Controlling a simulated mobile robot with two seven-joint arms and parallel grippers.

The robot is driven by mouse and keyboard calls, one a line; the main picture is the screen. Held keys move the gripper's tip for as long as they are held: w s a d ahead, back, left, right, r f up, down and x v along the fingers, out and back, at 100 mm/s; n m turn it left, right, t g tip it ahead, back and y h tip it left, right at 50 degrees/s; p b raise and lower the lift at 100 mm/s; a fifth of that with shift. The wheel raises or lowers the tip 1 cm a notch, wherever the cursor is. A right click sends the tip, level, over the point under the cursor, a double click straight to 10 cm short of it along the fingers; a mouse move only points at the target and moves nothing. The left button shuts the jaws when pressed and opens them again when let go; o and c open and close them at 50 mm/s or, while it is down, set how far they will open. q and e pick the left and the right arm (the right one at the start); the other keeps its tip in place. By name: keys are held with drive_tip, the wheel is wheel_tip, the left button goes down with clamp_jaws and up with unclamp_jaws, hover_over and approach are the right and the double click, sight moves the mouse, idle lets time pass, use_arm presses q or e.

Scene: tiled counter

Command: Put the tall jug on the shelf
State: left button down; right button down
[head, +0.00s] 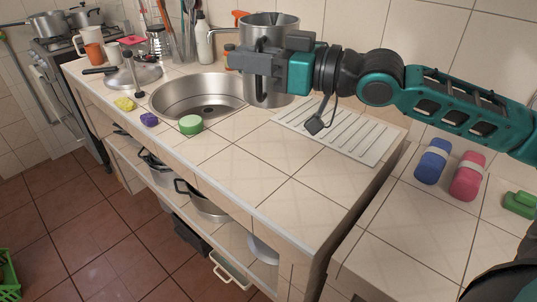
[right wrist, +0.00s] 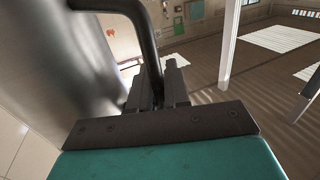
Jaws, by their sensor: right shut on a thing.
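The tall jug (head: 270,32) is a shiny metal cylinder, upright at the right side of the sink, near the wall. My right gripper (head: 246,61) reaches across the front of the jug from the right and is shut on its handle. In the right wrist view the dark curved handle (right wrist: 146,38) runs down between the fingers (right wrist: 158,88), and the jug's wall (right wrist: 65,60) fills the left side. I cannot tell whether the jug's base touches the counter. Open shelves (head: 232,236) run under the counter. My left gripper is not in view.
The sink (head: 200,92) and a ribbed drainboard (head: 345,135) are set in the tiled counter (head: 270,180). A green sponge (head: 190,124) lies by the sink's front edge. Pots (head: 205,207) stand on the lower shelf. Blue (head: 433,161) and pink (head: 467,176) containers lie at the right.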

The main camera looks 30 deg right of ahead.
drive_tip(key=shift+d+r, duration=0.1)
drive_tip(key=shift+r, duration=0.15)
drive_tip(key=shift+s, duration=0.1)
wheel_tip(320, 180, down, 20)
drive_tip(key=b, duration=0.1)
drive_tip(key=shift+r+b, duration=0.2)
drive_tip(key=shift+b, duration=0.2)
drive_tip(key=c, duration=1.1)
unclamp_jaws()
drive_tip(key=shift+f, duration=0.1)
drive_tip(key=shift+c, duration=0.2)
drive_tip(key=shift+o, duration=0.2)
